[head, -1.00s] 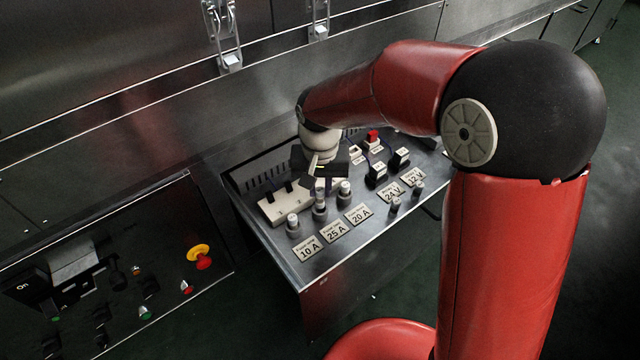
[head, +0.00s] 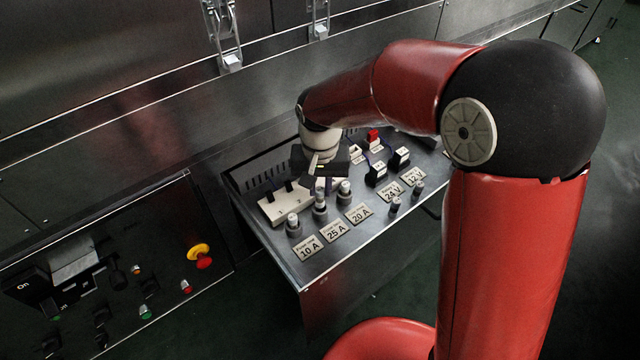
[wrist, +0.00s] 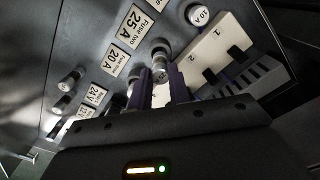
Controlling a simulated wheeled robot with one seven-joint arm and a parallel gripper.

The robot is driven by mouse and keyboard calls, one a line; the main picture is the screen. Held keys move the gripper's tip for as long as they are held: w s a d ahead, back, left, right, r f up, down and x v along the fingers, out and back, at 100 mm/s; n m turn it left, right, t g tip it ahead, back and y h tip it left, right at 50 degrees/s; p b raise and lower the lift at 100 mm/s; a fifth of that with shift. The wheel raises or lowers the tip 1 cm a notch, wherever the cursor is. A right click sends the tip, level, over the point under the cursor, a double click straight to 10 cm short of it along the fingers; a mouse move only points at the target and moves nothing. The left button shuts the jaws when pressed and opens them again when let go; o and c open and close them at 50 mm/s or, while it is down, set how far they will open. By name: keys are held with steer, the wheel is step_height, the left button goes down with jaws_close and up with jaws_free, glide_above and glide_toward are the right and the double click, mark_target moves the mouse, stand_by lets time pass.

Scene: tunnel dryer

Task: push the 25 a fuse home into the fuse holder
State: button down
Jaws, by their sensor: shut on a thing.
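The 25 A fuse (head: 320,193) is a small pale-topped cylinder standing in the dark round fuse holder (head: 320,212) behind the "25 A" label. It stands taller than its neighbours. In the wrist view my gripper (wrist: 161,86) has its two purple fingers closed around the fuse (wrist: 160,72), with the fuse holder (wrist: 160,50) just beyond them. In the head view my gripper (head: 323,184) is at the fuse's top, partly hidden by its own dark body. How deep the fuse sits cannot be told.
The 10 A holder (head: 293,225) and 20 A holder (head: 344,192) stand close on either side. A white switch block (head: 272,208) lies behind, and black sockets (head: 377,174) stand to the right. Labels (head: 335,232) line the front of the bench.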

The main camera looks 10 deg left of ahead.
mark_target(320, 189)
steer(key=shift+f+b, duration=1.3)
steer(key=shift+f, duration=0.55)
steer(key=c, duration=1.2)
jaws_free()
steer(key=shift+c, duration=0.2)
steer(key=shift+r, duration=0.1)
steer(key=shift+r+p, duration=0.5)
steer(key=shift+r, duration=3.35)
steer(key=shift+d, duration=0.1)
steer(key=s+d+r+m+t, duration=0.1)
steer(key=s+d+r, duration=0.25)
steer(key=d, duration=0.35)
steer(key=s+d+r+t+p, duration=0.1)
steer(key=s+d+r+t, duration=0.1)
steer(key=d+r, duration=0.3)
steer(key=s+d+r+m+t, duration=0.1)
steer(key=s+d+r, duration=0.15)
steer(key=d, duration=0.55)
steer(key=s+d+t, duration=0.1)
steer(key=s+d, duration=0.4)
steer(key=s, duration=0.1)
steer(key=shift+s+d+f+t, duration=0.25)
steer(key=shift+s+d+t, duration=0.05)
steer(key=shift+s+d, duration=0.1)
